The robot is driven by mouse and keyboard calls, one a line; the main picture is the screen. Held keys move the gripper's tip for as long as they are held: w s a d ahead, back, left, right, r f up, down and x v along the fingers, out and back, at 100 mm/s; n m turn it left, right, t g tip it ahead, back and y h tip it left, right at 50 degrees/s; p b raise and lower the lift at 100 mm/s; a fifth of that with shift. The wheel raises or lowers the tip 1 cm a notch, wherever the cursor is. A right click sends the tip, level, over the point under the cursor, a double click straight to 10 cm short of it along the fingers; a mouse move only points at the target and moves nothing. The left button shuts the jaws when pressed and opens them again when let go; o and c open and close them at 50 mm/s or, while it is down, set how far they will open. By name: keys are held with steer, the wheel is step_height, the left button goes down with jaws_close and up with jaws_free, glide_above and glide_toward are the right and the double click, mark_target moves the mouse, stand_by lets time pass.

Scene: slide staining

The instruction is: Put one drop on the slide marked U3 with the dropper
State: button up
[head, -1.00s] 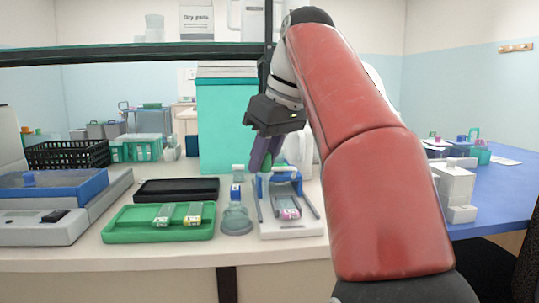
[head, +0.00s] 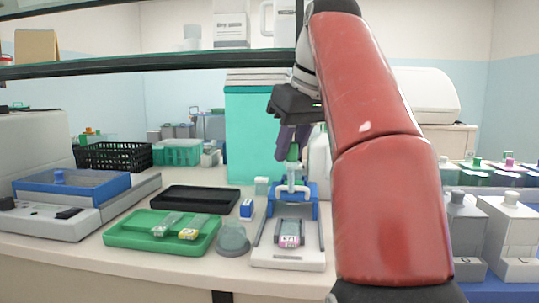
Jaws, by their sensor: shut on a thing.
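My gripper (head: 291,143), with purple fingers, is shut on a dropper (head: 293,153), of which a green part shows below the fingers. It is above a white stand with a blue bracket (head: 303,190); a pale stem shows under the green part, and I cannot tell whether it belongs to the dropper or the stand. A slide with a pink label (head: 289,241) lies on the stand's front; its mark is too small to read surely. Two more slides lie in the green tray (head: 120,237): one with a pale label (head: 167,222), one with a yellow label (head: 193,229).
A clear dome-like vessel (head: 232,240) and a small blue-and-white box (head: 246,208) stand between tray and stand. A black tray (head: 195,199) lies behind the green tray. A teal box (head: 252,135) stands behind. A shelf (head: 150,63) crosses above. White bottles (head: 510,235) stand at right.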

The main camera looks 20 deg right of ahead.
mark_target(293, 161)
steer(key=shift+w+d, duration=0.15)
steer(key=shift+f, duration=2)
steer(key=shift+f+b, duration=0.9)
steer(key=shift+b, duration=0.2)
steer(key=shift+f+b, duration=0.3)
steer(key=shift+f, duration=0.25)
step_height(293, 161, up, 3)
steer(key=p, duration=0.3)
steer(key=shift+r, duration=2.05)
